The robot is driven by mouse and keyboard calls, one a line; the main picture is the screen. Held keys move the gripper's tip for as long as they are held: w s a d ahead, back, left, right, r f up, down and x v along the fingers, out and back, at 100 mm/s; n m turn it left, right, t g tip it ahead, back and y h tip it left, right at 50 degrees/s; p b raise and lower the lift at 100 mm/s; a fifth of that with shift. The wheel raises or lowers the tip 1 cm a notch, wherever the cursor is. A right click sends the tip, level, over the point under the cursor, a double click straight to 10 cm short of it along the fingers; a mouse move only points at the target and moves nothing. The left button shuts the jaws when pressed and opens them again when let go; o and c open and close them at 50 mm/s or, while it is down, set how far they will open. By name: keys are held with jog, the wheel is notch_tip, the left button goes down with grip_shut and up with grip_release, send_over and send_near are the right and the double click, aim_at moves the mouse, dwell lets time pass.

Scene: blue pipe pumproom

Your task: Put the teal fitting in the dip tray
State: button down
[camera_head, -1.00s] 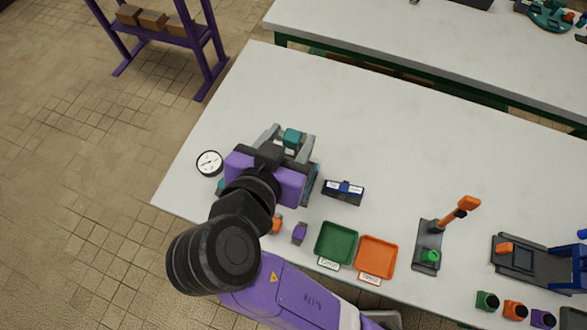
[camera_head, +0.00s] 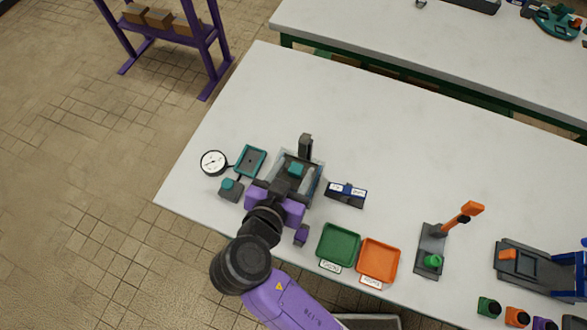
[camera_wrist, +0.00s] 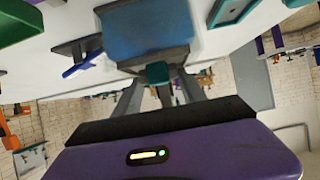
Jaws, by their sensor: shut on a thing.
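My gripper (camera_head: 294,174) is shut on the teal fitting (camera_head: 296,168), a small teal block. In the wrist view the fitting (camera_wrist: 157,72) sits between the two grey fingers. The dip tray (camera_head: 317,182) looks like the grey-edged basin with a blue inside, under and around my gripper in the head view. Its blue inside also shows in the wrist view (camera_wrist: 145,35), just beyond the fitting. The fitting appears over the basin; its height above it is hard to tell. My gripper hides part of the basin.
A teal-framed tray (camera_head: 250,161), a round gauge (camera_head: 213,162) and a grey block with a teal top (camera_head: 231,189) stand left. A blue-labelled holder (camera_head: 346,194) is close right. Green (camera_head: 338,246) and orange (camera_head: 378,260) trays lie at front. The table behind is clear.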

jog(key=shift+f, duration=0.15)
jog(key=c, duration=0.7)
grip_release()
jog(key=shift+o, duration=0.2)
jog(key=b+v, duration=0.1)
jog(key=v, duration=1.1)
